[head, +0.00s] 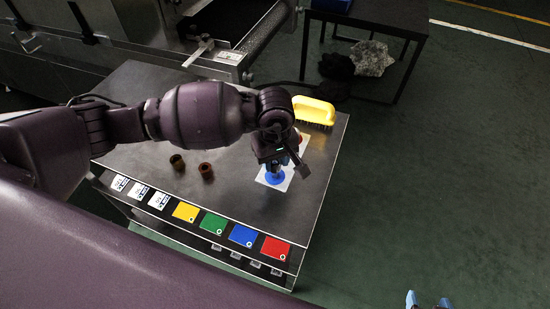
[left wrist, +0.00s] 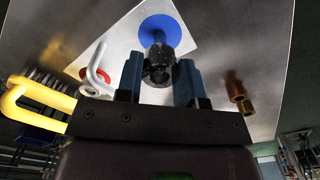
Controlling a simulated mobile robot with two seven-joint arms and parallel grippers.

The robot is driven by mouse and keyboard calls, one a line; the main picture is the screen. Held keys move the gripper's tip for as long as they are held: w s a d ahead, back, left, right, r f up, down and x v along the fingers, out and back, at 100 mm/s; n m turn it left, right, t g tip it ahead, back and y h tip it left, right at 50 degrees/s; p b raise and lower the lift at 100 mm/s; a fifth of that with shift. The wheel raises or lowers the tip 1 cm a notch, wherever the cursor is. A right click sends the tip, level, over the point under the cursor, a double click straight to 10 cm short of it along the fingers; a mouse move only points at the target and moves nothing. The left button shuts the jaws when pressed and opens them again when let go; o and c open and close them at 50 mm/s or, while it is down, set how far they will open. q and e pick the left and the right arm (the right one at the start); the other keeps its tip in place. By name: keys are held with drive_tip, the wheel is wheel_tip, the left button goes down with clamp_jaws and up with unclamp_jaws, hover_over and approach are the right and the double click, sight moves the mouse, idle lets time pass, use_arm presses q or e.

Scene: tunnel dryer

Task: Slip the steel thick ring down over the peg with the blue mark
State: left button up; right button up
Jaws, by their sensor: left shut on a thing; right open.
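My left gripper (head: 277,168) is above the white board (head: 291,166) at the table's right side. In the left wrist view its two fingers (left wrist: 158,82) are shut on a dark grey, round, thick piece, which I take as the steel thick ring (left wrist: 158,63). The round blue mark (left wrist: 160,29) lies on the board just beyond the ring, and also shows in the head view (head: 275,178). The ring overlaps the blue peg in the picture; I cannot tell whether it is around it. My right gripper (head: 427,301) is open and empty over the floor at bottom right.
A yellow-handled brush (head: 314,110) lies behind the board. Coloured cards (head: 243,235) line the front edge.

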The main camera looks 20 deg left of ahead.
sight(275, 169)
drive_tip(key=shift+s+a+f, duration=0.1)
drive_tip(key=shift+s+f, duration=0.15)
drive_tip(key=shift+s, duration=0.05)
drive_tip(key=shift+w+r, duration=0.1)
drive_tip(key=shift+w, duration=0.2)
idle(0.6)
use_arm(q)
drive_tip(key=shift+f, duration=0.35)
use_arm(e)
drive_tip(key=shift+s+f, duration=0.15)
drive_tip(key=shift+f, duration=0.1)
use_arm(q)
drive_tip(key=shift+f+b, duration=0.3)
drive_tip(key=shift+b, duration=0.1)
drive_tip(key=shift+f, duration=0.1)
use_arm(e)
drive_tip(key=shift+s+f, duration=0.35)
drive_tip(key=shift+f, duration=0.1)
use_arm(q)
drive_tip(key=shift+f+b, duration=0.35)
drive_tip(key=shift+f, duration=0.25)
use_arm(e)
drive_tip(key=shift+w+f, duration=0.1)
drive_tip(key=shift+f, duration=0.25)
use_arm(q)
drive_tip(key=shift+f, duration=0.5)
use_arm(e)
drive_tip(key=shift+f, duration=0.35)
